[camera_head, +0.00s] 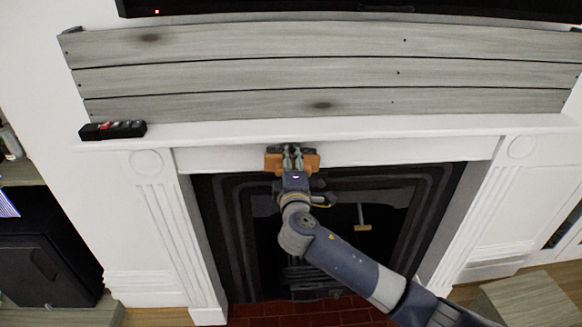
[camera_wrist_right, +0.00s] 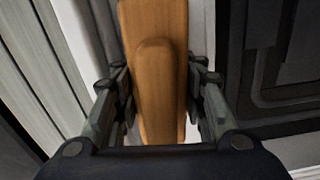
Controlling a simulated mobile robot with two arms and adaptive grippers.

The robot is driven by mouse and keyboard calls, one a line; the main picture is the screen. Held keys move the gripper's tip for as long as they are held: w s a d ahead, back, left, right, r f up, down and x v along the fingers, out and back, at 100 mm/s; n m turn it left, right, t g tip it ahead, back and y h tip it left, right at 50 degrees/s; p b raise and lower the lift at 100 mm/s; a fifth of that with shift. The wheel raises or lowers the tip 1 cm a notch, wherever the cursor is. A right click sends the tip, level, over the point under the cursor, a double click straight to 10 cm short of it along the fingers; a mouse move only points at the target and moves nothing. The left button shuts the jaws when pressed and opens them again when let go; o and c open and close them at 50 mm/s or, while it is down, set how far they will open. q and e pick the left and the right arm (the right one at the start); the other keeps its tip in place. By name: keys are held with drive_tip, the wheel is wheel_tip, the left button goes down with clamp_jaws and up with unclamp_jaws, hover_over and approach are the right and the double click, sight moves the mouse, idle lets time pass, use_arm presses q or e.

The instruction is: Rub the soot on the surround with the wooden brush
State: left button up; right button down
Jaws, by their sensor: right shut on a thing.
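My right gripper (camera_head: 292,154) is shut on the wooden brush (camera_head: 274,162), which lies across the jaws at the upper edge of the fireplace opening. In the right wrist view the brush (camera_wrist_right: 160,70) is an orange-brown wooden block between the two fingers of the right gripper (camera_wrist_right: 163,95). The white surround (camera_head: 400,150) is right behind the brush; I cannot tell whether they touch. No soot shows clearly on the surround; any behind the brush or gripper is hidden. My left gripper is not in view.
A white mantel shelf (camera_head: 400,128) runs above the brush, with a black remote-like item (camera_head: 112,130) at its left end. Grey wooden boards (camera_head: 230,75) stand above it. The dark fireplace insert (camera_head: 400,195) is below, and a dark cabinet (camera_head: 45,260) stands at left.

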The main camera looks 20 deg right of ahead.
sight(305, 154)
drive_tip(key=shift+b+x, duration=0.35)
drive_tip(key=shift+x, duration=1.1)
idle(0.5)
drive_tip(key=shift+s+d+p, duration=0.2)
drive_tip(key=shift+s+d, duration=0.1)
drive_tip(key=shift+d, duration=0.6)
drive_tip(key=shift+s+d+p, duration=0.2)
drive_tip(key=shift+s+d, duration=0.15)
drive_tip(key=shift+d, duration=0.75)
drive_tip(key=shift+w+a+r+b, duration=0.1)
drive_tip(key=shift+w+a, duration=0.1)
drive_tip(key=shift+a, duration=0.45)
drive_tip(key=shift+w+a+r+b, duration=0.1)
drive_tip(key=shift+w+a, duration=0.15)
drive_tip(key=shift+a, duration=0.35)
drive_tip(key=shift+w+a+b, duration=0.1)
drive_tip(key=shift+w+a, duration=0.1)
drive_tip(key=shift+a, duration=0.45)
